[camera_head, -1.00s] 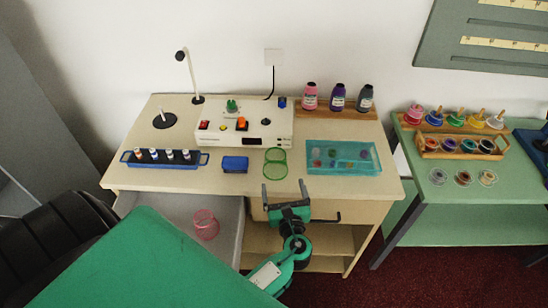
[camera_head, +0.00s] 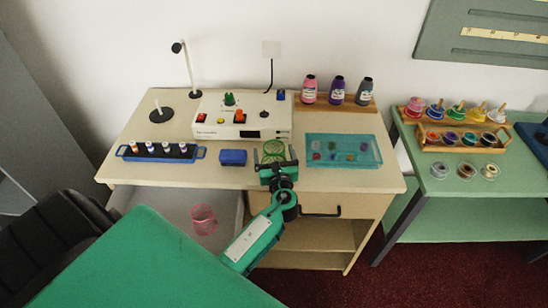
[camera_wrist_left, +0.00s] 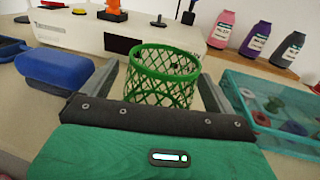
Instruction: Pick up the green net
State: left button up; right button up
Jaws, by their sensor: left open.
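The green net (camera_head: 273,149) is an open-topped mesh cup on the cream counter, in front of the white control box. It also shows in the left wrist view (camera_wrist_left: 161,78), upright, straight ahead of the gripper. My left gripper (camera_head: 274,156) is open. Its two grey fingers (camera_wrist_left: 200,92) reach forward on either side of the net's lower part. I cannot tell whether they touch it. The net's near base is hidden behind the gripper body in the wrist view. My right gripper is not in view.
A blue box (camera_head: 233,157) stands close left of the net. A teal tray (camera_head: 375,160) with several small discs lies to its right. The white control box (camera_head: 205,129) is behind. A pink net (camera_head: 204,220) sits in the open drawer (camera_head: 165,208) below.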

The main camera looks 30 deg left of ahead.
pick_arm(q)
jog(key=shift+s+d+r, duration=0.1)
jog(key=shift+c, duration=0.6)
jog(key=c, duration=0.9)
notch_tip(320, 180, up, 20)
jog(key=shift+f+p, duration=0.1)
jog(key=shift+p, duration=0.45)
jog(key=shift+c, duration=0.2)
